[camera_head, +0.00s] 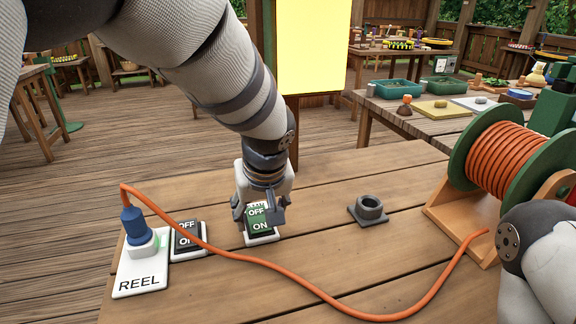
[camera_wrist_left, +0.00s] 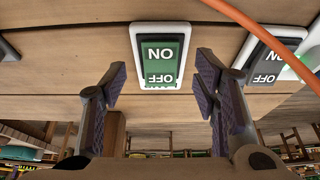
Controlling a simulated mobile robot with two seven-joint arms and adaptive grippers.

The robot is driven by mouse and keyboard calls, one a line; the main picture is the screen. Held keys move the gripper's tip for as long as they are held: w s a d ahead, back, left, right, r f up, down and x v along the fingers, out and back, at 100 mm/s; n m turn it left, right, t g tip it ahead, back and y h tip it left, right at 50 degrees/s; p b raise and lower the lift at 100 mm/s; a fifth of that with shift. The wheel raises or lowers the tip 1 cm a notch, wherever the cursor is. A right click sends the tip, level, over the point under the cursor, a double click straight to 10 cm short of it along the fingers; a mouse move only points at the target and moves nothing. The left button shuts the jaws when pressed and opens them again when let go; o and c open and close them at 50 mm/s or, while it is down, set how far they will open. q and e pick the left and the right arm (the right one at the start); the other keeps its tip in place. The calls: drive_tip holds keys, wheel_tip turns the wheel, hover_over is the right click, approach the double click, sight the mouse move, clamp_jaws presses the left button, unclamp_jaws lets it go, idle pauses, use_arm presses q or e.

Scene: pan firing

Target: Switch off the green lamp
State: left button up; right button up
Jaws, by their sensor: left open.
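A green rocker switch (camera_head: 259,219) in a white frame, marked OFF and ON, sits on the wooden table. It also shows in the left wrist view (camera_wrist_left: 161,62), ahead of the fingers. My left gripper (camera_head: 256,208) is open and empty, pointing down at the switch with a finger to each side. The fingers partly cover the switch in the head view. In the left wrist view, the gripper (camera_wrist_left: 162,78) has a wide gap between its fingers. I cannot tell which half of the switch is pressed in. I see no lamp that I can identify as green. My right gripper is out of view.
A dark OFF/ON switch (camera_head: 187,241) stands left of the green one. Beside it, a blue plug (camera_head: 134,226) sits on the REEL plate (camera_head: 140,284). An orange cable (camera_head: 310,287) loops in front to the cable reel (camera_head: 505,160). A grey ring holder (camera_head: 369,208) stands right.

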sight(259, 223)
use_arm(q)
drive_tip(key=x, duration=0.3)
drive_tip(key=shift+f, duration=0.2)
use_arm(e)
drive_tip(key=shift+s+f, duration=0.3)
use_arm(q)
drive_tip(key=shift+c, duration=0.2)
drive_tip(key=c, duration=1.1)
drive_tip(key=shift+w+a+g+h+b, duration=0.1)
drive_tip(key=shift+w+g+h+b, duration=0.3)
drive_tip(key=shift+g, duration=0.4)
drive_tip(key=g+b, duration=0.1)
drive_tip(key=g+h, duration=0.1)
drive_tip(key=shift+w+a+f+g+b, duration=0.1)
drive_tip(key=shift+w+a+g+b, duration=0.05)
drive_tip(key=shift+w+g+b, duration=0.15)
drive_tip(key=shift+r, duration=0.4)
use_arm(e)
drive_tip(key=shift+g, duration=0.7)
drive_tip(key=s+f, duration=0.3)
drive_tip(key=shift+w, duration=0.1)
